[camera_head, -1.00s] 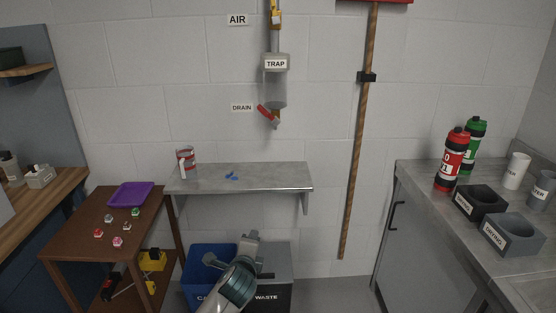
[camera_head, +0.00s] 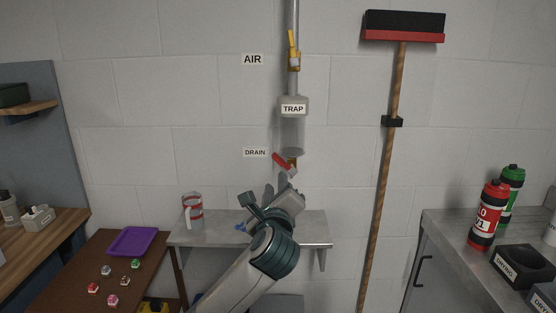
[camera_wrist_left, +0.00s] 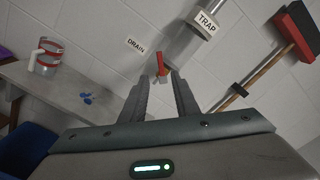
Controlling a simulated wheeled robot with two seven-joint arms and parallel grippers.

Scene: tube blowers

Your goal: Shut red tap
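The red tap (camera_head: 282,162) is on the lower end of the clear trap tube (camera_head: 292,135) on the wall, beside the DRAIN label (camera_head: 255,153). Its handle slants from upper left to lower right. In the left wrist view the red tap (camera_wrist_left: 162,64) shows just beyond and between my fingertips. My left gripper (camera_head: 276,189) is just below the tap in the head view. In the wrist view my left gripper (camera_wrist_left: 163,82) is open, with nothing visible between its fingers. I cannot tell whether a finger touches the tap. My right gripper is not in view.
A grey shelf (camera_head: 318,228) below the trap holds a red-and-white mug (camera_head: 193,210) and blue bits. A yellow tap (camera_head: 294,62) is higher on the pipe, by the AIR label. A squeegee broom (camera_head: 397,85) hangs to the right.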

